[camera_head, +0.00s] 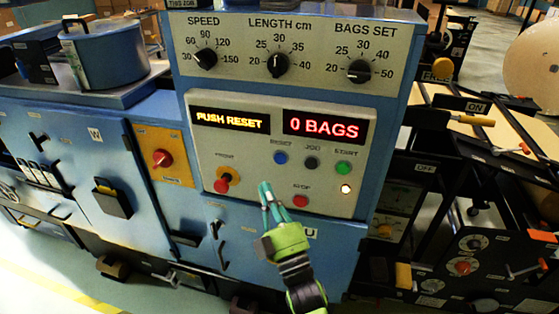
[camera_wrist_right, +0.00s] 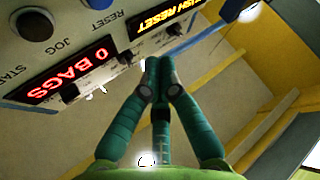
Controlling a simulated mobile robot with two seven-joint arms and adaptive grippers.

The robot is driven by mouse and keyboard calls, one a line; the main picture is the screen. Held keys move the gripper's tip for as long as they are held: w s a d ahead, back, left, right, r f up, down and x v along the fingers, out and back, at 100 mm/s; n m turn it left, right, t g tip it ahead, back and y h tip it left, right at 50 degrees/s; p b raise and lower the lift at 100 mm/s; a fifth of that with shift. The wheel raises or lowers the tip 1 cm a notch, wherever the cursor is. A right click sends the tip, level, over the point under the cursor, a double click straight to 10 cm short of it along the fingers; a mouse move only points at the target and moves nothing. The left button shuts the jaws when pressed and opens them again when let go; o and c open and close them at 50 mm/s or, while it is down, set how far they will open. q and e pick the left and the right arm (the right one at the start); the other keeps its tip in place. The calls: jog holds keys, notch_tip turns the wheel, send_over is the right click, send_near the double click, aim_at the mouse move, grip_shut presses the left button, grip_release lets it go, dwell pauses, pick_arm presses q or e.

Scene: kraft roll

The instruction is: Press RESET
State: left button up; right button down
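The blue RESET button (camera_head: 280,157) sits under its label on the grey control panel, below the red "0 BAGS" display (camera_head: 323,124) and the yellow "PUSH RESET" display (camera_head: 230,120). My right gripper (camera_head: 265,190) points up at the panel, its tips below and a little left of the RESET button in the head view. In the right wrist view, the gripper (camera_wrist_right: 156,72) has its green fingers together with nothing between them. There the panel appears upside down, with the RESET label (camera_wrist_right: 106,18) at upper left, apart from the fingertips. My left gripper is not in view.
Near RESET are the dark JOG button (camera_head: 312,162), green START button (camera_head: 343,168), red STOP button (camera_head: 300,201) and a red knob (camera_head: 222,184). A lit white lamp (camera_head: 346,188) is at the right. Three dials line the upper panel.

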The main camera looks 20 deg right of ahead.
aim_at(280, 159)
jog(key=shift+w+d+f+b, duration=0.1)
jog(key=shift+w+d+b, duration=0.15)
jog(key=shift+w+d, duration=0.65)
jog(key=shift+w+d+b, duration=0.3)
jog(key=shift+w+d, duration=0.25)
jog(key=shift+w, duration=0.6)
jog(key=shift+w+d+f+b, duration=0.1)
jog(key=shift+w+d+b, duration=0.15)
jog(key=shift+w+d, duration=0.65)
jog(key=shift+w+a+r, duration=0.1)
jog(key=shift+w+a, duration=0.1)
jog(key=shift+w+d, duration=0.2)
jog(key=shift+w, duration=0.1)
jog(key=shift+w+d, duration=0.25)
jog(key=shift+w, duration=0.05)
jog(key=shift+s+a, duration=0.1)
jog(key=shift+s, duration=0.05)
jog(key=shift+s+a, duration=0.35)
jog(key=shift+s, duration=0.2)
